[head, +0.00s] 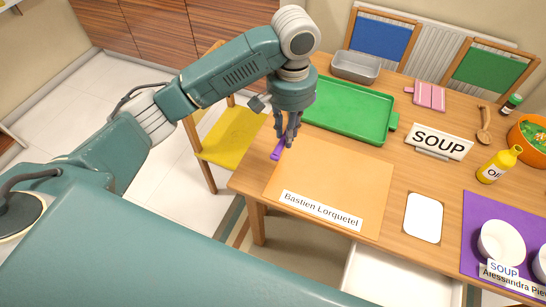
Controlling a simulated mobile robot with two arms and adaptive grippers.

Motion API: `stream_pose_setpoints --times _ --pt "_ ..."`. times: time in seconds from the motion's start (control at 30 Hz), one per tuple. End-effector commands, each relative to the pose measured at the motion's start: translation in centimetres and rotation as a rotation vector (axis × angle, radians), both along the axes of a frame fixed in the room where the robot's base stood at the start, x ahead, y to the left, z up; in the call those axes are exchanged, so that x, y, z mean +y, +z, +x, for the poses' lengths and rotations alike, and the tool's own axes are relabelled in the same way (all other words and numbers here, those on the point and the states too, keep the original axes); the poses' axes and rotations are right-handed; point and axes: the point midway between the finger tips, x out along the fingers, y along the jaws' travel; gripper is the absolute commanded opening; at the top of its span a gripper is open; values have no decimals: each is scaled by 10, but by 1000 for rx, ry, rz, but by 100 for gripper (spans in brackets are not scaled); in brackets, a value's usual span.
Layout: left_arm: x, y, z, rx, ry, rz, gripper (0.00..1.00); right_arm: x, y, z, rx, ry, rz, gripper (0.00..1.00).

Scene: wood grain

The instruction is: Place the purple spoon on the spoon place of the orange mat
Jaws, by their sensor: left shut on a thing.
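The orange mat (340,182) lies on the wooden table, with a white name label "Bastien Lorquetel" (320,211) along its front edge. My left gripper (287,140) points down at the mat's back left corner. It is shut on the purple spoon (277,153), of which a short purple part shows below and left of the fingers. The rest of the spoon is hidden by the fingers. I cannot tell whether the spoon touches the mat or the table. My right gripper is not in view.
A green tray (347,112) lies just behind the mat, with a metal pan (355,68) beyond it. A "SOUP" sign (438,142), yellow oil bottle (498,165), white card (423,217) and purple mat (480,208) with bowls are to the right. An open drawer (395,280) juts out in front.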

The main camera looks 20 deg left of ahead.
Motion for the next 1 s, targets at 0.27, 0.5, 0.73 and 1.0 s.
stream_pose_setpoints --times 0.27,0.5,0.73,1.0 --pt "2 -56 -2 8 11 2 1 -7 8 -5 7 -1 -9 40" --pt "1 -119 -1 5 10 2 1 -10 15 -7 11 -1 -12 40" --pt "1 -153 0 1 8 0 1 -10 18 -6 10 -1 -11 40" --pt "0 -186 -1 2 7 1 1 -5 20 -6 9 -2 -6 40"
